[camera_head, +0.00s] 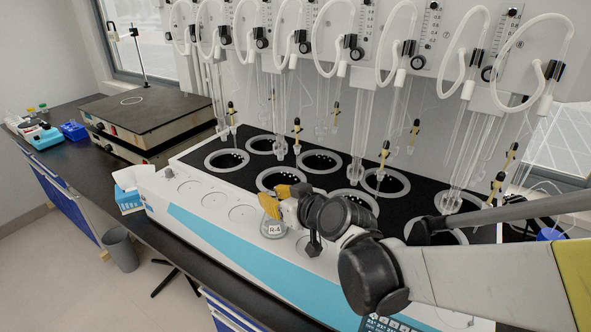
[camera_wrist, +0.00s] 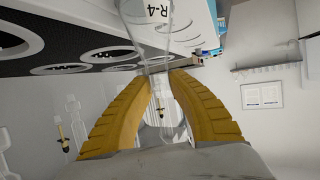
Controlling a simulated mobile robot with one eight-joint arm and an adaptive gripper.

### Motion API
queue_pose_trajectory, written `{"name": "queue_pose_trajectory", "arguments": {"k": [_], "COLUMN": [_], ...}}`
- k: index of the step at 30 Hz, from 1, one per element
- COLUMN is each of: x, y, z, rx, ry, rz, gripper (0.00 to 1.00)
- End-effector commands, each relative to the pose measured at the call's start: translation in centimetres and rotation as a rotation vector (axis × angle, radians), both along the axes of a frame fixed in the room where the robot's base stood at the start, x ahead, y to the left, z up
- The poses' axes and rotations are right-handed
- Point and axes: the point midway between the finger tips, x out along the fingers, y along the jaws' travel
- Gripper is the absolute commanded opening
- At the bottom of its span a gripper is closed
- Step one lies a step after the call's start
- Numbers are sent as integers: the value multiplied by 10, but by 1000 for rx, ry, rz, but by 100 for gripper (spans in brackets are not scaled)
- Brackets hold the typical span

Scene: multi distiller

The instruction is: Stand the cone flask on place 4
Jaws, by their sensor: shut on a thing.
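The cone flask (camera_head: 273,230) is clear, with a label reading R-4, and is over the white front ledge of the distiller (camera_head: 335,277). The flask looks about upright. It hides the round place beneath it, and I cannot tell whether its base touches the ledge. No place numbers are readable.
Empty round places (camera_head: 215,199) lie on the ledge left of the flask. Behind is a black top with several ringed heating wells (camera_head: 277,180) and hanging glass tubes (camera_head: 365,120). A tissue box (camera_head: 129,199) and hotplate (camera_head: 147,117) stand to the left.

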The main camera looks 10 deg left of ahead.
Motion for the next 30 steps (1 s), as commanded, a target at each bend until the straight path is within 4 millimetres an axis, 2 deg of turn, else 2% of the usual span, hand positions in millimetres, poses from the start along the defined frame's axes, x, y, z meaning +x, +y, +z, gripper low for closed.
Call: {"name": "queue_pose_trajectory", "arguments": {"k": [1,2,3,11,15,30], "x": [0,0,0,0,-2,-68], "y": [0,0,0,0,-3,-69], "z": [-3,-2,-2,-1,5,44], "rx": [0,0,0,0,1,-1], "ry": [0,0,0,0,1,1], "rz": [0,0,0,0,0,-2], "gripper": [0,31,41,41,41,41]}}
